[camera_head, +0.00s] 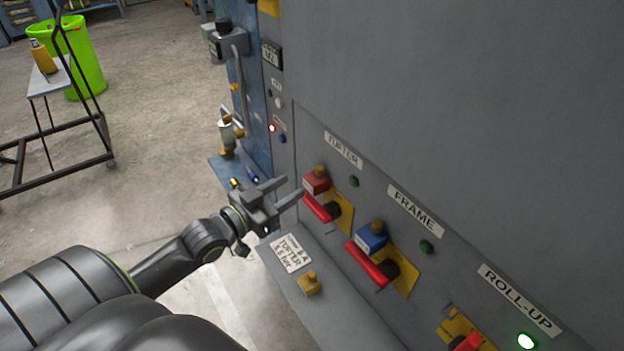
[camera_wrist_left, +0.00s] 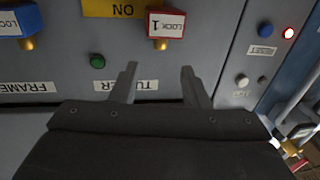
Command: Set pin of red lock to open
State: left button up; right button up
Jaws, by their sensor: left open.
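The red lock (camera_head: 315,182) hangs on the yellow plate above a red handle (camera_head: 318,208), under the TUFTER label. Its brass pin (camera_head: 320,170) sticks out at the top. In the left wrist view, which is upside down, the red lock (camera_wrist_left: 166,20) reads LOCK 1 and its brass pin (camera_wrist_left: 160,44) points toward my fingers. My left gripper (camera_head: 292,189) is open and empty, just left of the red lock in the head view. In the left wrist view its fingers (camera_wrist_left: 159,74) stand apart, with the pin beyond the gap between them. My right gripper is out of view.
A blue lock (camera_head: 371,238) with a red handle (camera_head: 367,265) sits at FRAME, to the right. Another red handle (camera_head: 467,342) is at ROLL-UP. A ledge with a white placard (camera_head: 291,253) and a brass piece (camera_head: 309,283) lies below. Open floor is left.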

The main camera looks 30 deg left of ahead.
aim_at(316, 170)
pick_arm(q)
jog(key=b+x, duration=0.1)
jog(key=x, duration=0.7)
grip_shut()
jog(key=shift+r, duration=0.1)
